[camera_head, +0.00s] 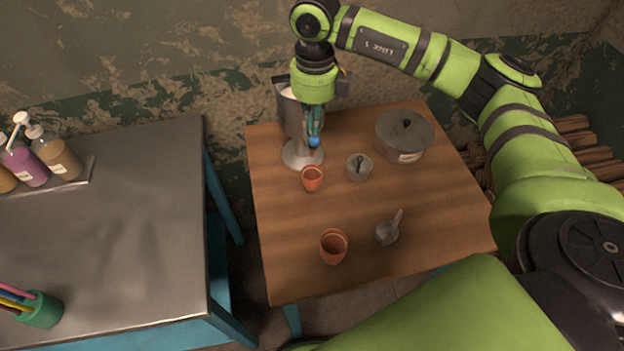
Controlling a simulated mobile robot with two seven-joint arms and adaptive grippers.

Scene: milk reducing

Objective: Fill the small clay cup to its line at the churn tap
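The metal churn (292,112) stands on a round base at the back left of the wooden table, partly hidden behind my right arm. Its tap shows a blue part (314,142) at the front. The small clay cup (312,180) stands upright on the table in front of the churn base, below and apart from the blue part. Its line and its contents are too small to make out. My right gripper (314,130) points down at the tap, its fingertips close to or touching the blue part. Its finger gap is unclear. My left gripper is out of view.
A larger clay cup (333,248) and a grey mortar with pestle (387,232) stand nearer the front of the wooden table (285,265). A small glass dish (359,168) and a lidded pot (402,138) stand right of the cup. A metal-topped table (110,240) stands left.

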